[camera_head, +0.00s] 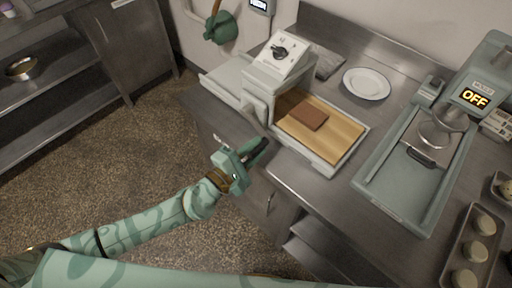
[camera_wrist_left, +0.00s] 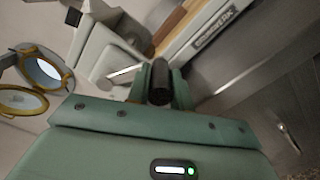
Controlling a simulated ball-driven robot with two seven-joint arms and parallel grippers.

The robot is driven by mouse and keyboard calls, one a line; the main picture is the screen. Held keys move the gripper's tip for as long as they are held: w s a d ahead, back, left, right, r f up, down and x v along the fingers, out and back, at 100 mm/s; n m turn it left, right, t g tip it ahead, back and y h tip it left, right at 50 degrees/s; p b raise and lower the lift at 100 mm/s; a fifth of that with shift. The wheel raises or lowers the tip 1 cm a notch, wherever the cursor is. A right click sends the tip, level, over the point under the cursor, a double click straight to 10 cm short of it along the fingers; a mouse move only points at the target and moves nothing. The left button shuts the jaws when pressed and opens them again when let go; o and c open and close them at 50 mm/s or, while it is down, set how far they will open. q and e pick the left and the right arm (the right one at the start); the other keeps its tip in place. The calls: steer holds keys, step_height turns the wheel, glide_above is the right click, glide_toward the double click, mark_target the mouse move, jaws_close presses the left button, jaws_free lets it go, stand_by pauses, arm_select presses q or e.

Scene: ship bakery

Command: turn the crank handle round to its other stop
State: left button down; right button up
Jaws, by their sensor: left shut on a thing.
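The machine with the crank, a pale roller unit (camera_head: 258,80), stands at the counter's near edge, with a dial on top. In the left wrist view its pale metal crank arm (camera_wrist_left: 124,74) runs toward the dark cylindrical crank handle (camera_wrist_left: 158,95). My left gripper (camera_head: 254,155) is beside the machine's near side, in front of the counter edge. It also shows in the left wrist view (camera_wrist_left: 159,82), with its fingers shut around the handle. In the head view the gripper largely hides the handle. My right gripper is out of view.
A wooden board (camera_head: 340,137) bearing a brown slab (camera_head: 308,117) lies right of the roller unit. A white plate (camera_head: 366,84) is behind it. A machine with an OFF display (camera_head: 474,98) and a tray of buns (camera_head: 457,250) stand farther right. The floor left of the counter is clear.

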arm_select(q)
steer(key=shift+a+f+m, duration=0.1)
steer(key=shift+f+m, duration=0.15)
steer(key=shift+m, duration=0.05)
steer(key=c, duration=1.3)
jaws_free()
steer(key=shift+o, duration=0.2)
steer(key=shift+r, duration=0.1)
steer(key=v, duration=1.6)
steer(key=shift+a+b, duration=0.15)
steer(key=shift+b, duration=0.3)
steer(key=shift+s, duration=0.1)
